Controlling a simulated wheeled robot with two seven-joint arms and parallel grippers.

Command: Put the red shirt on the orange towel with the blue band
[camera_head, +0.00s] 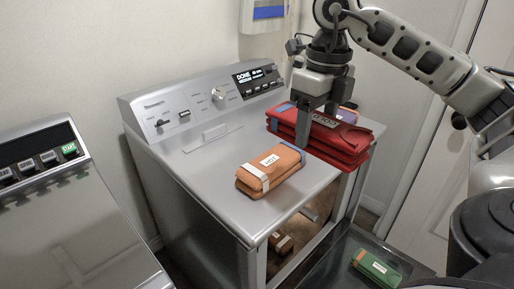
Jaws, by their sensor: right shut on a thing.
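The red shirt (345,141) is a thick folded bundle with a pale label, at the right of the grey machine top. My right gripper (316,122) comes from above and is shut on the red shirt, one finger down its near side. Whether the shirt touches the top is hard to tell. An orange folded towel (268,173) with a white label lies just left and in front of the shirt, apart from my fingers. It has a pale band at its left end and a bluish strip at its far right edge. My left gripper is out of view.
The machine (205,165) has a raised control panel at the back. A green folded item (377,268) lies lower right. Another machine (65,225) stands left. The machine top left of the towel is clear.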

